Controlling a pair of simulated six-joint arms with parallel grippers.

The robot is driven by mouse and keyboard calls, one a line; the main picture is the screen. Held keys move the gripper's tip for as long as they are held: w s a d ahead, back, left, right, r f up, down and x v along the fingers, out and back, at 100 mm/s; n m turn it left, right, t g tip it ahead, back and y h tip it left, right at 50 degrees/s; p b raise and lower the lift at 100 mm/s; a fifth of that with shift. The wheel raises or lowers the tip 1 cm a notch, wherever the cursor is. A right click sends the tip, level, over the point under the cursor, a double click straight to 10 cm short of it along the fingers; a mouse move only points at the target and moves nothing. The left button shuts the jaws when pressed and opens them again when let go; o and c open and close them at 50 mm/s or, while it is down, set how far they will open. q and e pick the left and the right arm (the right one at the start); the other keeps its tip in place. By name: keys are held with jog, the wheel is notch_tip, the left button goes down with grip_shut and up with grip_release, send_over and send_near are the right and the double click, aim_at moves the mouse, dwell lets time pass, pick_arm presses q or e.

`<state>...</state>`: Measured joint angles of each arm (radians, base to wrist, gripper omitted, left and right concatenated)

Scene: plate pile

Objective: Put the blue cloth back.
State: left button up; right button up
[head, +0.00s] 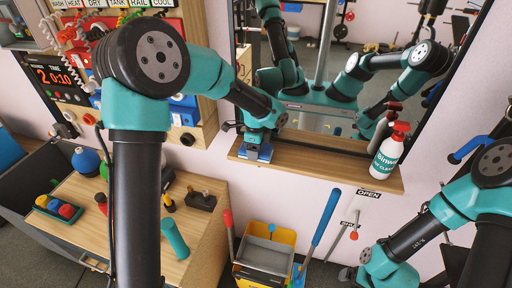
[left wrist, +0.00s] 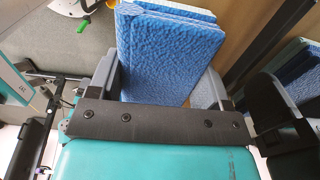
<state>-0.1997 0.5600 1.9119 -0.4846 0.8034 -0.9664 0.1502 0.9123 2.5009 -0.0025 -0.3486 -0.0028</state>
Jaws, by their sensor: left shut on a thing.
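The blue cloth (left wrist: 170,50) is folded into a thick pad and stands between the fingers of my left gripper (left wrist: 163,88) in the left wrist view. In the head view the left gripper (head: 258,147) is at the left end of the wooden shelf (head: 310,170) below the mirror, shut on the cloth (head: 258,154). I cannot tell whether the cloth touches the shelf. My right gripper (head: 350,275) is low at the right, empty as far as I see; its fingers are too unclear to tell open from shut.
A white spray bottle (head: 387,155) with a red top stands at the shelf's right end. The mirror (head: 330,80) rises behind the shelf and reflects my arms. A yellow bin (head: 278,236) and long handles are below. A wooden cabinet (head: 215,235) with small items is left.

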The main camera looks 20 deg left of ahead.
pick_arm(q)
jog(key=o, duration=0.9)
notch_tip(320, 180, up, 17)
jog(key=shift+r, duration=0.15)
dwell(0.6)
